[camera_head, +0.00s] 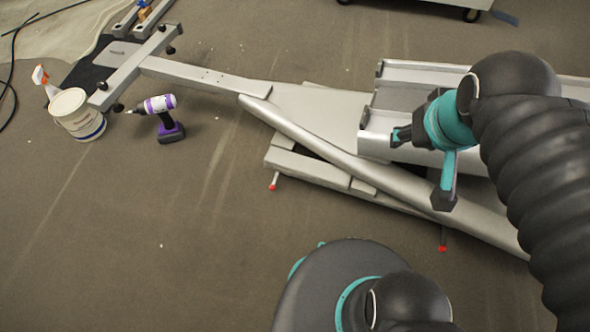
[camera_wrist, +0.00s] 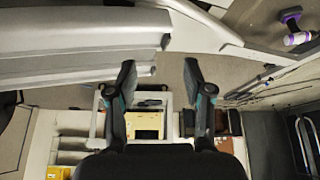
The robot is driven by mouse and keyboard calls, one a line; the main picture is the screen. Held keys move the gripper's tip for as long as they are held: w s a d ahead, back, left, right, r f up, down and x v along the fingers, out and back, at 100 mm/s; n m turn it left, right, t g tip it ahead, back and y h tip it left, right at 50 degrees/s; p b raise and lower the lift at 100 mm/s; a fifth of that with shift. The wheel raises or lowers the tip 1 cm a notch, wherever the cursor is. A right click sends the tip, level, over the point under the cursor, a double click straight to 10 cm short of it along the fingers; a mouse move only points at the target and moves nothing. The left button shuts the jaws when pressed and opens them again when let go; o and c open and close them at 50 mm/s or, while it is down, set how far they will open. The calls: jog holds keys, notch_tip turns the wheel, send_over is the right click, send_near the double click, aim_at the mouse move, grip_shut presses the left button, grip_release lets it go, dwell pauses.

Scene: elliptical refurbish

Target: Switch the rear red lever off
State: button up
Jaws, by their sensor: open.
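In the head view two small red-tipped levers stick out from the near lower edge of the grey elliptical machine (camera_head: 300,108). One red lever (camera_head: 273,182) is toward the left, and the other red lever (camera_head: 443,240) is farther right, below my gripper in the picture. I cannot tell which one is the rear lever. My gripper (camera_head: 422,168) is open and empty, above the machine's silver rails. In the wrist view my gripper (camera_wrist: 160,68) has its fingers spread with nothing between them. I cannot make out a red lever in that view.
The floor in front of the machine is mostly clear. A white wheeled unit stands at the top right.

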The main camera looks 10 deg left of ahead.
jog(key=w+a+f+n+g+h+b, duration=0.1)
jog(key=w+a+f+n, duration=0.2)
jog(key=w, duration=0.3)
jog(key=w+a+f+n+g+b, duration=0.1)
jog(key=w+a+f+n, duration=0.25)
jog(key=w, duration=0.35)
jog(key=n+h+b, duration=0.2)
jog(key=n+b, duration=0.1)
jog(key=n, duration=1.6)
send_over(271, 186)
jog(key=s+a, duration=0.4)
notch_tip(271, 186, down, 43)
jog(key=b+x, duration=0.2)
jog(key=x, duration=1.1)
jog(key=shift+d+f, duration=0.2)
jog(key=shift+d, duration=0.05)
jog(key=shift+g, duration=0.3)
grip_shut()
